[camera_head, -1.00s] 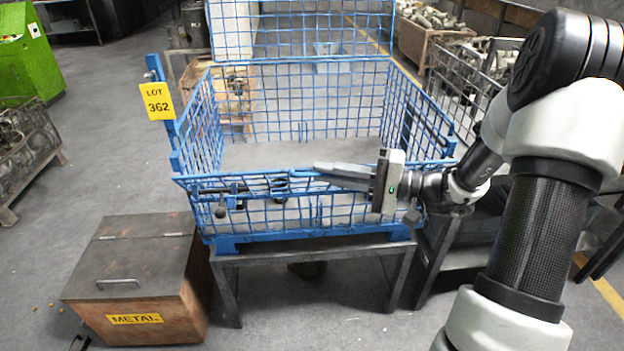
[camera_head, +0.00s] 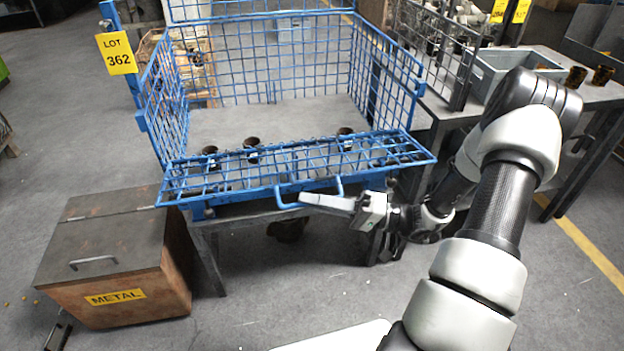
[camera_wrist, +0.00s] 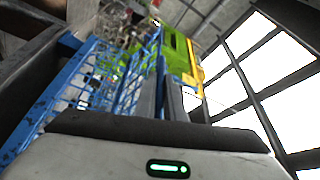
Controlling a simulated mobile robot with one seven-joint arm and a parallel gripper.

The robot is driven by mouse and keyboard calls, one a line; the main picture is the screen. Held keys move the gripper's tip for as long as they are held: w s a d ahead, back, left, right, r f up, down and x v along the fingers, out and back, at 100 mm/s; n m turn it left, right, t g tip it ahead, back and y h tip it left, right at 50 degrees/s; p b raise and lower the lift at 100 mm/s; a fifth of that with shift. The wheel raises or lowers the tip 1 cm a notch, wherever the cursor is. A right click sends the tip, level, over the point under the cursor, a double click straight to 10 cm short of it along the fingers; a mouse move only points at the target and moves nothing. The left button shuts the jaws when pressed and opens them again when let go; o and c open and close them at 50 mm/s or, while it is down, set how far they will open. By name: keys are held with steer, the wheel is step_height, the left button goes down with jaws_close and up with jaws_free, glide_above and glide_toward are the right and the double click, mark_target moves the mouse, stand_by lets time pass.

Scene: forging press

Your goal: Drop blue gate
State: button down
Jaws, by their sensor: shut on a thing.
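The blue gate (camera_head: 230,190) is the mesh front panel of the blue wire crate (camera_head: 142,122). It leans outward and lies almost flat, sloping toward me, with its free rail at the front. A blue loop handle (camera_head: 341,187) sticks out from that rail. My gripper (camera_head: 305,200) is at the handle in the head view, its fingers pointing left and shut on it. The exact contact is hard to make out. In the wrist view my gripper's fingers (camera_wrist: 170,100) are close together, with blue mesh to their left.
Several dark cylindrical parts (camera_head: 252,143) show near the gate's hinge side. The crate stands on a metal stand (camera_head: 208,262). A METAL box (camera_head: 120,270) sits at left. A table with a grey bin (camera_head: 490,75) is at right. Floor in front is partly clear.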

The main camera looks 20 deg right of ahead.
steer(key=shift+f+n+y, duration=0.5)
steer(key=shift+f+n, duration=0.6)
steer(key=shift+f, duration=0.85)
steer(key=c, duration=1.8)
jaws_free()
steer(key=shift+c, duration=0.2)
steer(key=shift+f, duration=0.1)
steer(key=p+v, duration=0.1)
steer(key=v, duration=1.6)
steer(key=shift+d, duration=0.3)
steer(key=shift+r, duration=0.2)
